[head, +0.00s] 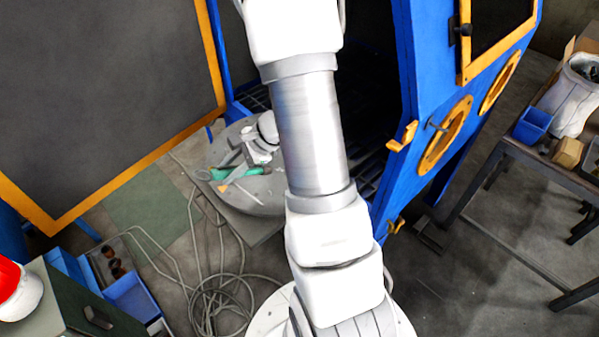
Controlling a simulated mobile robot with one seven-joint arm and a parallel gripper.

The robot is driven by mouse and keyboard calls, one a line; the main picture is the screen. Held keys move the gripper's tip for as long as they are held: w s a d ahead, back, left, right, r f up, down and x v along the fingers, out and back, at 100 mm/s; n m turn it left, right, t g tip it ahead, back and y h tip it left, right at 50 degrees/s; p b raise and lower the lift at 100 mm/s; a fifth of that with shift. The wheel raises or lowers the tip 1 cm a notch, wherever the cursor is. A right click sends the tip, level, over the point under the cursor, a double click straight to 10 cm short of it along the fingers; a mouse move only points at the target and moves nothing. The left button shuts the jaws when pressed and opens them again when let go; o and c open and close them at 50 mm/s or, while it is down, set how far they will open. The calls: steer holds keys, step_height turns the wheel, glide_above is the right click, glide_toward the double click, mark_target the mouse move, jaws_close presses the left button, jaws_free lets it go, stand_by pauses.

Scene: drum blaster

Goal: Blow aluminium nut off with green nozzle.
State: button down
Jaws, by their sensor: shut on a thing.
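A green nozzle (240,174) shows low over a round grey turntable (262,204), in front of the blue cabinet's opening. My gripper (232,168) is at the green nozzle, with its white wrist just behind, and appears shut on it. The fingers are small here and partly overlap the nozzle. A small orange piece (223,188) shows just below the nozzle; I cannot tell what it belongs to. I cannot make out the aluminium nut. My arm hides the right part of the turntable.
The blue cabinet (421,75) stands open, its orange-framed door (100,90) swung left. Hoses (215,290) lie coiled on the floor. A dark workbench (540,165) with a blue bin (533,124) is at right. A green cabinet (70,300) and blue bins (130,298) are lower left.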

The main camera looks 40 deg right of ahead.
steer(key=shift+w+a, duration=0.15)
stand_by(0.5)
steer(key=shift+s+d, duration=0.55)
steer(key=shift+d, duration=0.1)
steer(key=shift+s+a+b, duration=0.1)
steer(key=shift+b, duration=0.25)
steer(key=shift+s+a+b, duration=0.3)
steer(key=shift+s+a, duration=0.15)
steer(key=shift+s, duration=0.1)
steer(key=shift+w+d, duration=0.55)
steer(key=shift+w, duration=0.1)
